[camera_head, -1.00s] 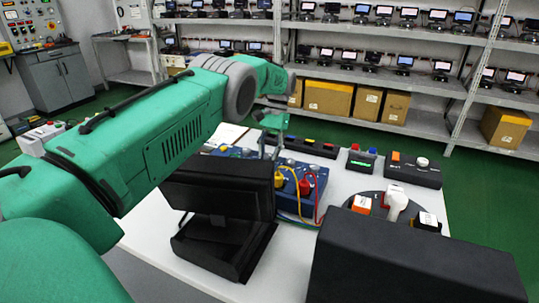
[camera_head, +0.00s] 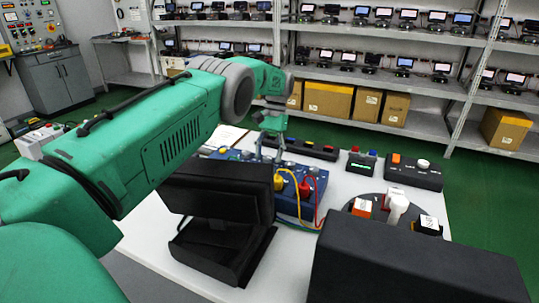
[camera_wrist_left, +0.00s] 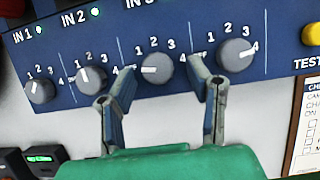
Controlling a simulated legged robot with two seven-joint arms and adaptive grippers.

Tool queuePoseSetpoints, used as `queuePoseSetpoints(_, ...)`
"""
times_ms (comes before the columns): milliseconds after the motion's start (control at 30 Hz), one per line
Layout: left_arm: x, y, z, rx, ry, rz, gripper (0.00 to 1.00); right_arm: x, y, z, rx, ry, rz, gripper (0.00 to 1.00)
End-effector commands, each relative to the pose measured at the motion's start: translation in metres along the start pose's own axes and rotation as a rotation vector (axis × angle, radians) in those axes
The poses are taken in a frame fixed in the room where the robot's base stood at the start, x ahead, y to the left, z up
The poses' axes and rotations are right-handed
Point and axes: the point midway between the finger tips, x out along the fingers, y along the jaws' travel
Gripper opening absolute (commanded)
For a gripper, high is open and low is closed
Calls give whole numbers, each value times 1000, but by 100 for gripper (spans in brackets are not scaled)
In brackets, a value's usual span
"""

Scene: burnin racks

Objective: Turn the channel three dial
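The blue panel (camera_wrist_left: 180,14) with its row of grey dials fills the top of the left wrist view; in the head view it is the blue box (camera_head: 310,208) on the white table. The third dial from the left (camera_wrist_left: 157,69) has its white mark toward the left. The first (camera_wrist_left: 40,91) and second (camera_wrist_left: 92,79) dials are left of it, and the fourth dial (camera_wrist_left: 236,54) is right of it. My left gripper (camera_wrist_left: 163,75) is open, its fingertips on either side of the third dial; contact is unclear. It shows small in the head view (camera_head: 270,151). My right gripper is not in view.
Yellow and red plugs with cables (camera_head: 292,184) stand on the box front. A black monitor-like case (camera_head: 218,190) stands nearby on the left. A black button box (camera_head: 413,175) and a round base with a white lever (camera_head: 397,208) are to the right.

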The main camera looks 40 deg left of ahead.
Motion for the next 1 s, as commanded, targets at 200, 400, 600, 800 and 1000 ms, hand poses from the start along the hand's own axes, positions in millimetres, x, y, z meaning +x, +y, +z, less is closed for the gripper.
queuePoseSetpoints(200,-11,1,4,0,0,0,45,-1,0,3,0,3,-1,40)
queuePoseSetpoints(400,-46,0,16,0,2,1,45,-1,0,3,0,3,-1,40)
queuePoseSetpoints(600,-78,0,27,0,0,1,45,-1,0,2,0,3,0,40)
queuePoseSetpoints(800,-91,-1,32,0,-2,2,45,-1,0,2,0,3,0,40)
queuePoseSetpoints(1000,-92,-1,32,0,-3,1,45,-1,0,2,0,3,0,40)
